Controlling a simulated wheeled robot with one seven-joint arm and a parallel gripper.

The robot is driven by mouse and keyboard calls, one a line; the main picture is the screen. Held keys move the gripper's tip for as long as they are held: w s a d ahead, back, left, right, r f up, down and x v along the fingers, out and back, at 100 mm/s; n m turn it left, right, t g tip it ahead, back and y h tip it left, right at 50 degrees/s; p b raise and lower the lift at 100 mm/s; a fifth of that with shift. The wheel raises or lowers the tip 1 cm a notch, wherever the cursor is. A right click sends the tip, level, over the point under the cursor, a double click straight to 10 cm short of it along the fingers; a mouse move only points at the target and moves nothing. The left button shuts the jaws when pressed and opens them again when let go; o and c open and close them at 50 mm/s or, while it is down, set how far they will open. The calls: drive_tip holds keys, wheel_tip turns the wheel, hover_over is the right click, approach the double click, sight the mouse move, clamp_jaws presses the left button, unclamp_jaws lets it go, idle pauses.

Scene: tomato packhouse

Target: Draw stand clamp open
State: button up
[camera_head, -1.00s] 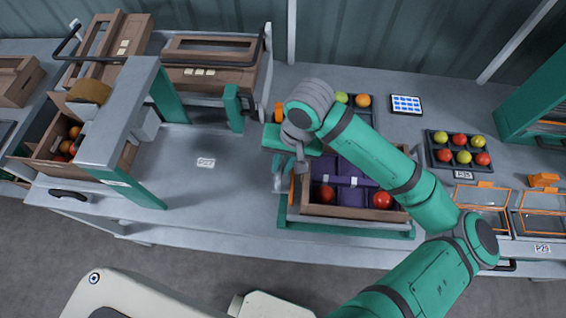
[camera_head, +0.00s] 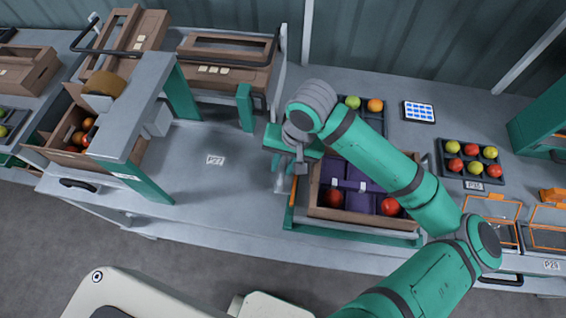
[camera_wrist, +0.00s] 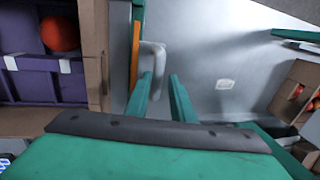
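The stand (camera_head: 340,227) has a green base and holds a wooden crate (camera_head: 360,216) with purple dividers and red tomatoes. An orange strip (camera_wrist: 135,55) runs along the crate's side in the wrist view. A grey bent handle (camera_wrist: 158,62), apparently the clamp's, stands beside this strip. My gripper (camera_wrist: 161,92) is open, with its two green fingers apart. In the wrist view the handle lies just beyond the fingertips, between their lines; I cannot tell whether they touch. In the head view my gripper (camera_head: 300,170) points down at the crate's left side, and the wrist partly hides the clamp.
A grey arch (camera_head: 130,130) with a tape roll stands on the left. Trays of tomatoes (camera_head: 467,160) and a tablet (camera_head: 418,111) lie to the right and behind. Bare worktop (camera_head: 215,190) lies left of the stand.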

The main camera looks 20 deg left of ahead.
drive_tip(key=shift+r, duration=0.1)
wheel_tip(320, 180, up, 10)
drive_tip(key=d, duration=0.2)
drive_tip(key=shift+w+r, duration=0.2)
idle(0.5)
